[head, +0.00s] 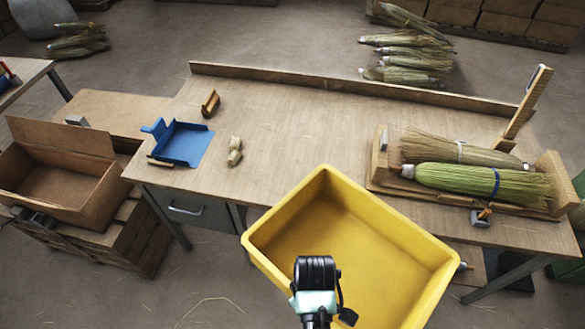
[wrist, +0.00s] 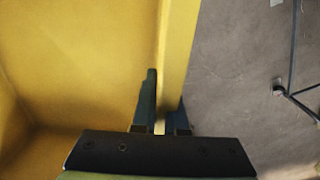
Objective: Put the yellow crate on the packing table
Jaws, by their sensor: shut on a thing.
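The yellow crate (head: 347,247) is empty and held in front of the near edge of the packing table (head: 290,125), its far corner overlapping the tabletop in the head view. It looks slightly tilted. My gripper (wrist: 162,108) is shut on the crate's wall, one finger on the inner side and one on the outer side. In the wrist view the crate's rim (wrist: 178,50) runs up between the fingers, with floor to the right. In the head view my wrist (head: 317,285) shows at the crate's near side; the fingertips are hidden there.
A wooden rack with broom heads (head: 470,180) takes up the table's right end. A blue dustpan (head: 182,143), a brush (head: 210,104) and a small bundle (head: 235,152) lie at the left. The middle of the tabletop is clear. An open cardboard box (head: 60,185) stands on a pallet left.

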